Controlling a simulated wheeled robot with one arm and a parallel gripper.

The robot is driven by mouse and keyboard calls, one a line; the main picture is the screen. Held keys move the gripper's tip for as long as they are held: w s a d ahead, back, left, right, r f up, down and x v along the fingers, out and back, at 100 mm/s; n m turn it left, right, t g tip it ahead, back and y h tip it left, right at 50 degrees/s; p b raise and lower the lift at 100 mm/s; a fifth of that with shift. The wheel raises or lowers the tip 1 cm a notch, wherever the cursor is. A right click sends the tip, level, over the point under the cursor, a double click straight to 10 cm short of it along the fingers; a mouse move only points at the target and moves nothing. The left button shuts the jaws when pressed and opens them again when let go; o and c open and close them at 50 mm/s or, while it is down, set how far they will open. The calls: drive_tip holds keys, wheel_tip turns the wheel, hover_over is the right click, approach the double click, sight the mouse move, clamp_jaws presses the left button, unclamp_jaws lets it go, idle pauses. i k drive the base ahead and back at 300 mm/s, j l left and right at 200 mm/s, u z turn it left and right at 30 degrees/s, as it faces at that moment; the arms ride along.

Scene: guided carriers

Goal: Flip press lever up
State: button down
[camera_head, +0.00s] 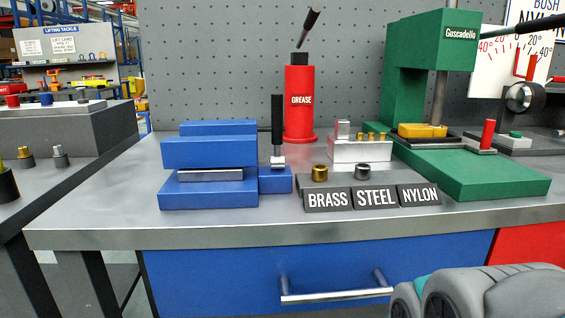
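The green press (403,75), marked Guscadello on its head, stands at the right of the bench on a long green base (480,178). A dark bar (530,25), which looks like the press lever, runs from the head to the right, tilted slightly up, and leaves the picture at the edge. A steel ram (438,98) comes down from the head towards a yellow block (422,131) on a dark plate. Grey rounded parts of my arm fill the bottom right corner. My gripper's fingers do not show.
A blue vise (210,150) sits at the left of the bench (110,195). A red grease bottle (299,100), a white block with small brass pieces (360,151) and a BRASS/STEEL/NYLON holder (375,197) stand in the middle. A gauge (523,97) stands right of the press.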

sight(556, 21)
drive_tip(key=k+j, duration=0.3)
drive_tip(key=k, duration=0.2)
drive_tip(key=z, duration=1.55)
drive_tip(key=i+u, duration=0.25)
drive_tip(key=k+z, duration=0.3)
drive_tip(key=i, duration=0.05)
